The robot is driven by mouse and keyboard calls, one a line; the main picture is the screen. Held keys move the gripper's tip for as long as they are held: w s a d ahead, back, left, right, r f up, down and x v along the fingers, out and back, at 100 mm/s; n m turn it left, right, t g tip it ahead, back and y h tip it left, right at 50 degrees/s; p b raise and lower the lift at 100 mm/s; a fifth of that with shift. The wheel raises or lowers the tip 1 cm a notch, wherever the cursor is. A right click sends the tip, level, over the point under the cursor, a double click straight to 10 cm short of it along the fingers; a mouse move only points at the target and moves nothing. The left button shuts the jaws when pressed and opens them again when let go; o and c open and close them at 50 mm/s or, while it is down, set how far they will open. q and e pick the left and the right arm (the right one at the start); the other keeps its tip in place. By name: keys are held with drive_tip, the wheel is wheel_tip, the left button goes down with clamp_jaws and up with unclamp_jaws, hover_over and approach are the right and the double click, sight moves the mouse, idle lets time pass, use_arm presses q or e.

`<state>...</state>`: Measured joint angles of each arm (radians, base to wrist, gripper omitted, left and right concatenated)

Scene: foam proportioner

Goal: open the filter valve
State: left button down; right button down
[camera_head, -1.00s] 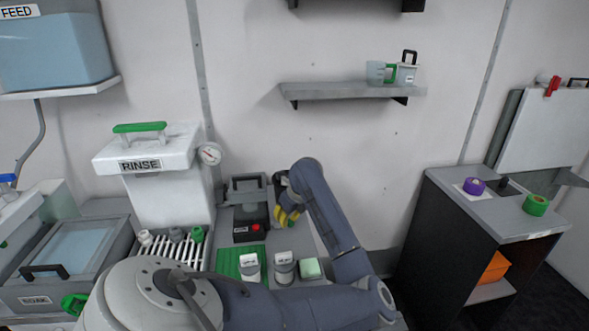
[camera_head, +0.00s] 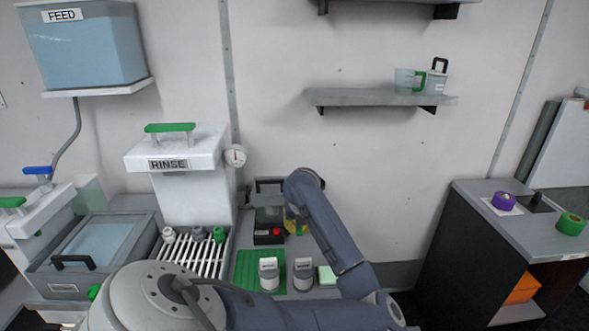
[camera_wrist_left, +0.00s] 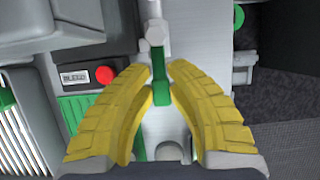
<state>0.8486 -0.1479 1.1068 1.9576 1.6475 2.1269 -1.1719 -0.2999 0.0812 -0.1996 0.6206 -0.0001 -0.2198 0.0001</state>
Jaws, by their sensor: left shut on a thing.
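A green valve lever (camera_wrist_left: 161,92) stands on a light grey fitting in the left wrist view, with a grey pipe (camera_wrist_left: 155,30) above it. No label shows on it. My left gripper (camera_wrist_left: 162,74) has its yellow fingers on both sides of the lever and is shut on it. In the head view my left gripper (camera_head: 295,226) is right of the red button, partly hidden by my arm, and the lever cannot be made out. My right gripper is not in view.
A box labelled BLEED (camera_wrist_left: 88,77) with a red button (camera_wrist_left: 104,75) lies close left of the fingers. The RINSE tank (camera_head: 180,175) and a rack (camera_head: 192,255) stand further left. A dark cabinet (camera_head: 455,250) is at right, with clear wall between.

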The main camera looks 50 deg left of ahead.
use_arm(q)
drive_tip(key=shift+s+f, duration=0.1)
drive_tip(key=shift+f, duration=0.05)
drive_tip(key=c, duration=1.3)
unclamp_jaws()
drive_tip(key=v, duration=1.2)
drive_tip(key=shift+a, duration=0.1)
